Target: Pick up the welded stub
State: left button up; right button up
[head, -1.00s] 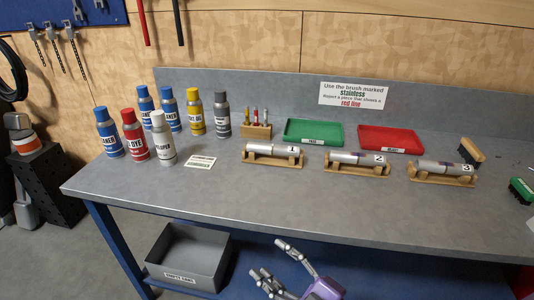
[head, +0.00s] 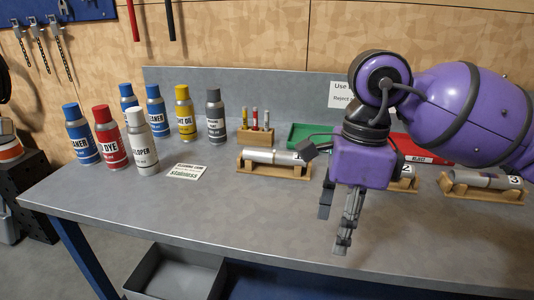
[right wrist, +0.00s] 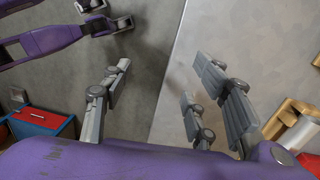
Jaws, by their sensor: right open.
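Three silver welded stubs lie on wooden cradles on the bench in the head view: stub 1 (head: 272,156), stub 2 (head: 407,172), mostly hidden behind my right gripper, and stub 3 (head: 485,180). My right gripper (head: 331,217) is open and empty, fingers pointing down, in front of the cradles between stubs 1 and 2. In the right wrist view my right gripper (right wrist: 160,80) has its fingers spread over the bench's front edge. Part of a cradle (right wrist: 288,118) shows at the right there. My left gripper (right wrist: 100,16) shows only partly, at that view's upper left.
Several bottles (head: 104,134) stand at the bench's left, with a small card (head: 186,171) beside them. A brush holder (head: 255,136), a green tray (head: 300,137) and a red tray (head: 425,155) are behind the cradles. A grey bin (head: 180,272) sits below. The front bench strip is clear.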

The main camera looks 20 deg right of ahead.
aim_at(274, 157)
jog(key=i, duration=1.2)
